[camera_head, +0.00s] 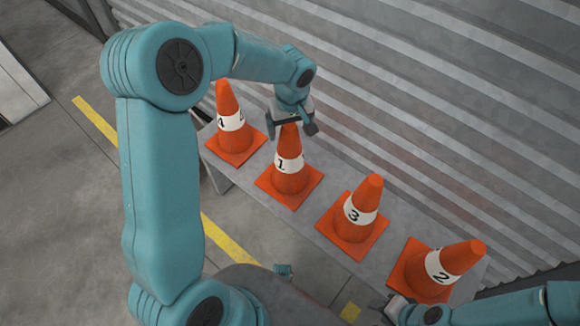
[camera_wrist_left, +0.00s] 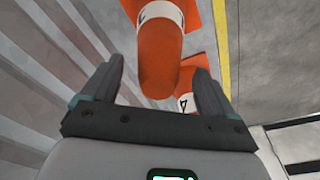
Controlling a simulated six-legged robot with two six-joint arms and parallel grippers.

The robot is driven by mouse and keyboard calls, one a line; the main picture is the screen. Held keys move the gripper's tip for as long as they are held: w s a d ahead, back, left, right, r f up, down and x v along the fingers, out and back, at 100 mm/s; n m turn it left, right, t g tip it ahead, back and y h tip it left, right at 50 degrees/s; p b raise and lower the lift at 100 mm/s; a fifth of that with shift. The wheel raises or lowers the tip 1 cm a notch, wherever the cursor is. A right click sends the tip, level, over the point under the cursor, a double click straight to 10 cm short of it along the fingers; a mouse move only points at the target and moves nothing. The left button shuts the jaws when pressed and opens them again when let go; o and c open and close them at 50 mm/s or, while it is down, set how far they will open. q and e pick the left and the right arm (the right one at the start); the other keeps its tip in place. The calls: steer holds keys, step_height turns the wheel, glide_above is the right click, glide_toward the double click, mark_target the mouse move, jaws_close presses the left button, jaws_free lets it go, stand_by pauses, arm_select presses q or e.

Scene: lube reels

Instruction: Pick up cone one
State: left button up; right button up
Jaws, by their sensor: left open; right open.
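Cone one (camera_head: 289,176) is orange with a white band marked 1 and stands upright on its square base on a grey bench. My left gripper (camera_head: 291,127) is open at the cone's tip, pointing down, with one finger on each side of it. In the left wrist view the orange cone (camera_wrist_left: 158,68) shows between the open fingers (camera_wrist_left: 159,62); I cannot tell whether they touch it. My right gripper (camera_head: 390,307) is low at the bottom edge, beside the cone marked 2, partly hidden by its own arm.
The cone marked 4 (camera_head: 233,128) stands left of cone one, the cone marked 3 (camera_head: 355,215) right of it, and the cone marked 2 (camera_head: 440,268) further right. The bench (camera_head: 314,207) runs along a corrugated metal wall (camera_head: 440,110). Open floor with yellow lines lies to the left.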

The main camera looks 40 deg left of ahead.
mark_target(289, 156)
arm_select(q)
steer(key=f, duration=0.3)
steer(key=shift+w+a, duration=0.2)
jaws_close()
steer(key=shift+r, duration=0.15)
